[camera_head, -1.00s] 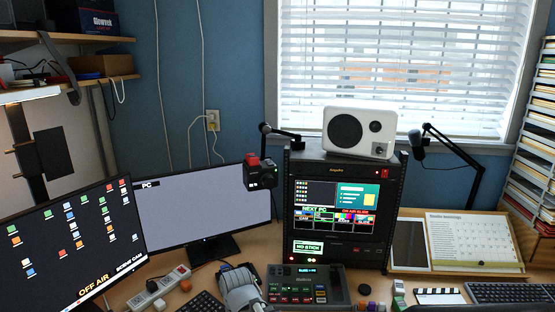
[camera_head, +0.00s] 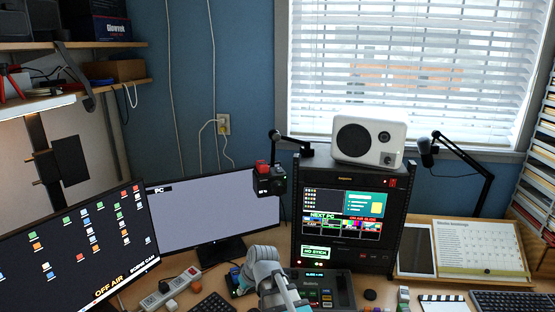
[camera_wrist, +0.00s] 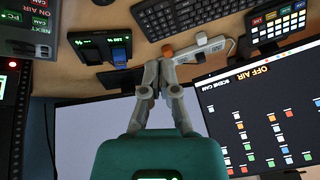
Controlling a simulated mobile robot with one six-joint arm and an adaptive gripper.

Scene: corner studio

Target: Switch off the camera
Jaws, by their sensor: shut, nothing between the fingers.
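The camera (camera_head: 268,181) is a small black box with a red part on top and a lit readout. It hangs from a black arm at the left of the equipment rack in the head view. I cannot make out its switch. My gripper (camera_wrist: 157,66) is shut and empty in the wrist view, over the desk. In the head view my grey and teal arm rises from the bottom middle, below the camera and clearly apart from it. I cannot make out the camera in the wrist view.
The rack (camera_head: 350,215) with its screen stands right of the camera, a white speaker (camera_head: 368,139) on top. The PC monitor (camera_head: 215,205) is behind left. A control panel (camera_head: 325,290) lies below the rack. A power strip (camera_head: 170,290) and a charger with a blue battery (camera_wrist: 119,51) are nearby.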

